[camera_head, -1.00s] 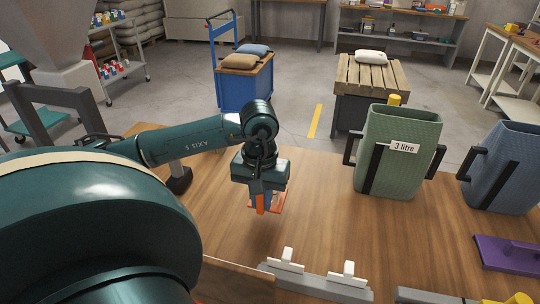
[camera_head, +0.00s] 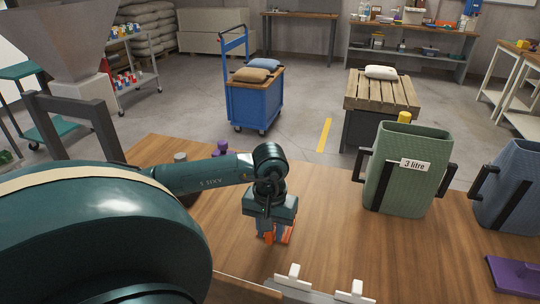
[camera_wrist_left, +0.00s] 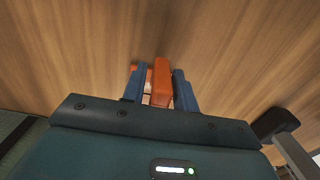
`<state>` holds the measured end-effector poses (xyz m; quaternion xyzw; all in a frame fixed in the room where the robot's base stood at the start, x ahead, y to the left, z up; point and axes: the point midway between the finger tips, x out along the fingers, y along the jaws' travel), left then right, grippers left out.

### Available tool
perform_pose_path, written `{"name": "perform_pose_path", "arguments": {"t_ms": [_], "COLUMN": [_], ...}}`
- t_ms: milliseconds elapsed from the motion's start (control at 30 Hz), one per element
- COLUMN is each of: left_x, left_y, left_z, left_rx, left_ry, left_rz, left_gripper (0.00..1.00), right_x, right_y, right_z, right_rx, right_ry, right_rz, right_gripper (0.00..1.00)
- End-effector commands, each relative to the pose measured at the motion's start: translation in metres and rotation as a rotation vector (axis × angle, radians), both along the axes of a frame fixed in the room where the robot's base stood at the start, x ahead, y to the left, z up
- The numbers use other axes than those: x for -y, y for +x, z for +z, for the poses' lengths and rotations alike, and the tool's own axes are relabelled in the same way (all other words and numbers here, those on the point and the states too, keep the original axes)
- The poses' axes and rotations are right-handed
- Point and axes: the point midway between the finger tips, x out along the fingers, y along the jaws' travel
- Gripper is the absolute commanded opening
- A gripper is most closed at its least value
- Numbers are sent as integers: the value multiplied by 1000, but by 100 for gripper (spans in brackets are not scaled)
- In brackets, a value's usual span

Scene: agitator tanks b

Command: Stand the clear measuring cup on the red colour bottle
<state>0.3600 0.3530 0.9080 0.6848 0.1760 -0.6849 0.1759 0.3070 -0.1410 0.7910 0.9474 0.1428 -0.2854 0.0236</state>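My left gripper (camera_head: 270,234) points down over the wooden table, left of the green 3 litre container. Its blue fingers, also in the left wrist view (camera_wrist_left: 160,90), are closed around an upright orange piece (camera_wrist_left: 162,80). This looks like the handle of the clear measuring cup (camera_head: 288,235); more orange shows beside the fingers. The cup's clear body is hard to make out and mostly hidden by the gripper. I cannot tell if it touches the table. No red colour bottle can be made out. My right gripper is not in view.
A green container (camera_head: 395,190) labelled 3 litre and a blue one (camera_head: 512,185) stand at the right. A purple tool (camera_head: 518,275) lies in front. A purple-topped object (camera_head: 221,147) shows behind my left arm. White clips (camera_head: 292,278) line the near edge.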

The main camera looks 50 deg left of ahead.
Motion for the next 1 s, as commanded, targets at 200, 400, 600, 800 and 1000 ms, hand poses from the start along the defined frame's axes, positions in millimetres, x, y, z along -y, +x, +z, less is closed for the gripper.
{"name": "perform_pose_path", "arguments": {"t_ms": [200,400,600,800,1000], "left_x": [0,0,-1,0,0], "left_y": [0,0,1,1,1], "left_z": [0,4,32,77,111], "left_rx": [0,-1,6,8,4], "left_ry": [0,0,3,2,1], "left_rz": [0,0,-2,0,1], "left_gripper": [38,38,38,38,38], "right_x": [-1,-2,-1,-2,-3], "right_y": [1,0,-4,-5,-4], "right_z": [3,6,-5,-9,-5], "right_rx": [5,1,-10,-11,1], "right_ry": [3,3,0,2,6], "right_rz": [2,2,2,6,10], "right_gripper": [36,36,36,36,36]}}
